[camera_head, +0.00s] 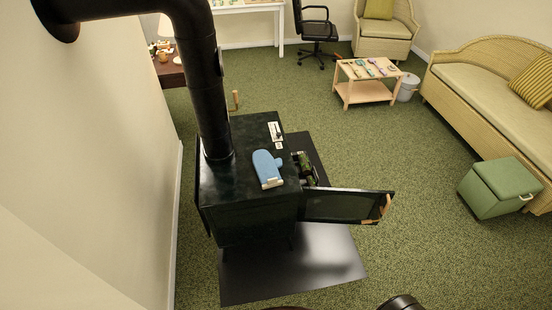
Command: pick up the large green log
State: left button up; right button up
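A dark green, log-like object (306,169) shows at the opening of the black stove (246,192). It is small and partly hidden by the stove's top and the open door, so I cannot tell its full size or whether there is more than one. The stove door (345,206) stands open, swung out to the right. Neither of my grippers shows; only dark rounded parts, likely of my own arms, show at the bottom edge.
A blue oven mitt (267,168) lies on the stove top. A black pipe (203,85) rises from it. A dark floor plate (290,264) lies beneath. A green box stool (499,188), wicker sofa (500,105) and small table (366,91) stand right. Carpet between is clear.

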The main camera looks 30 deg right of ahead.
aim_at(305, 164)
jog(key=u, duration=0.05)
jog(key=i, duration=0.75)
jog(key=z, duration=0.55)
jog(key=i, duration=0.55)
jog(key=z, duration=0.3)
